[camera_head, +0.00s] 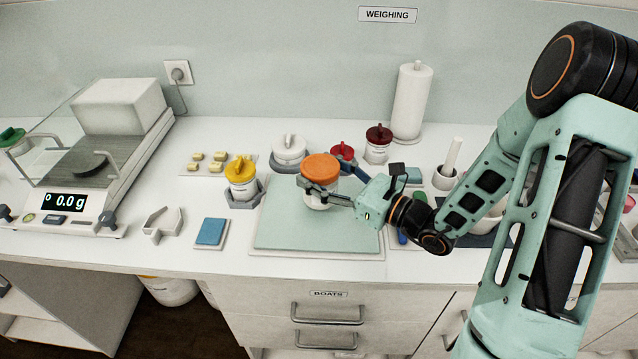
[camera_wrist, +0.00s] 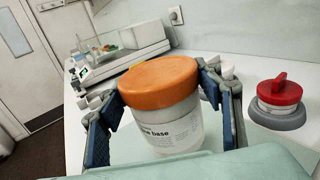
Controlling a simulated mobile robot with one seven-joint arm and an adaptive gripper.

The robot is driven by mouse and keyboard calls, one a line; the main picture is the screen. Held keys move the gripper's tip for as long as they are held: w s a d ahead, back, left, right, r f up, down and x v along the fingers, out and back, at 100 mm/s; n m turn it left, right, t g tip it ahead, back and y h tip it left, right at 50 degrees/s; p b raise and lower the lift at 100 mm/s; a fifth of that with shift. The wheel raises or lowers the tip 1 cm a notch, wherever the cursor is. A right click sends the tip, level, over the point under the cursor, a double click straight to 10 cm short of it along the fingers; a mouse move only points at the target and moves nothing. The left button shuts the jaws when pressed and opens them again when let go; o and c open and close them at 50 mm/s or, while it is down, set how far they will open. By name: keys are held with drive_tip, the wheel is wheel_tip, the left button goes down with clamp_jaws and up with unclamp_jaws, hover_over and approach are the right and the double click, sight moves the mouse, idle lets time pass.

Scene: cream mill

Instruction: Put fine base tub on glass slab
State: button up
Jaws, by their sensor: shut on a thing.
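The fine base tub (camera_head: 320,172) is a white tub with an orange lid. It is between the fingers of my gripper (camera_head: 330,195), which is shut on it. In the wrist view the tub (camera_wrist: 170,125) stands upright between both fingers, and its label partly reads "base". The glass slab (camera_head: 290,228) is a pale green plate on the counter, and the tub is over its upper right part. I cannot tell whether the tub's bottom touches the slab. My gripper hides part of the tub's lower side.
A yellow-lidded tub (camera_head: 240,178) and a white-lidded tub (camera_head: 289,150) stand left of and behind the slab. Red-lidded (camera_head: 342,152) and dark-red-lidded (camera_head: 378,142) tubs stand behind. The slab's front left is clear.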

drive_tip(key=shift+a+f, duration=0.2)
drive_tip(key=shift+f, duration=1.5)
drive_tip(key=shift+f, duration=0.15)
drive_tip(key=o, duration=1.4)
drive_tip(key=shift+o, duration=0.2)
drive_tip(key=b+v, duration=0.1)
drive_tip(key=v, duration=1.1)
